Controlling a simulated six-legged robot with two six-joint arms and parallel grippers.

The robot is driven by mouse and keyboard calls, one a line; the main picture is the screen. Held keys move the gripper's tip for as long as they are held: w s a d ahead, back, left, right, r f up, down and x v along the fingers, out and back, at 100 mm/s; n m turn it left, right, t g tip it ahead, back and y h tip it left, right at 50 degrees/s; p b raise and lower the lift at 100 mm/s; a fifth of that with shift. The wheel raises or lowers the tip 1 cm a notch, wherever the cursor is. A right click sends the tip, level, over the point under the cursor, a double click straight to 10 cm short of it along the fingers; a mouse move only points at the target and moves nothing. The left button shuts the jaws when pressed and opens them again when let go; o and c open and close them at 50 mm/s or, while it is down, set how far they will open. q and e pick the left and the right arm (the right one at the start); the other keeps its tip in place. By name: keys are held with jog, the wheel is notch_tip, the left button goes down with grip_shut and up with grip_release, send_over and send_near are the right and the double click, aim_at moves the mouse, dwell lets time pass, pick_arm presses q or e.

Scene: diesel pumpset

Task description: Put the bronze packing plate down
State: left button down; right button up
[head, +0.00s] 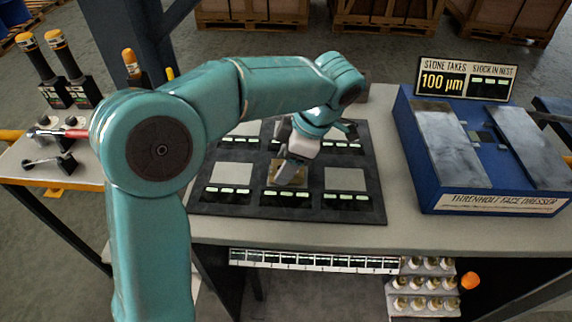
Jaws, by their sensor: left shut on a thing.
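My left arm comes in from the left and reaches over the black board (237,210). My left gripper (289,172) points down and is shut on the bronze packing plate (273,178), a small tan-brown square. The plate is at the front middle square of the board, just above its row of lit labels. The gripper covers part of it. I cannot tell whether the plate touches the board. My right gripper is not in view.
Pale squares lie on the board left (232,173) and right (339,179) of the plate. A blue face dresser (445,170) with a sign (466,80) stands at right. A side table (50,170) holds tools at left. Bare bench shows between board and dresser.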

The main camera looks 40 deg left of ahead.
pick_arm(q)
jog(key=shift+f, duration=0.15)
jog(key=shift+f, duration=0.2)
jog(key=shift+c, duration=2.1)
grip_release()
jog(key=shift+r, duration=0.1)
jog(key=shift+r, duration=0.2)
jog(key=p+v, duration=0.3)
jog(key=v, duration=0.9)
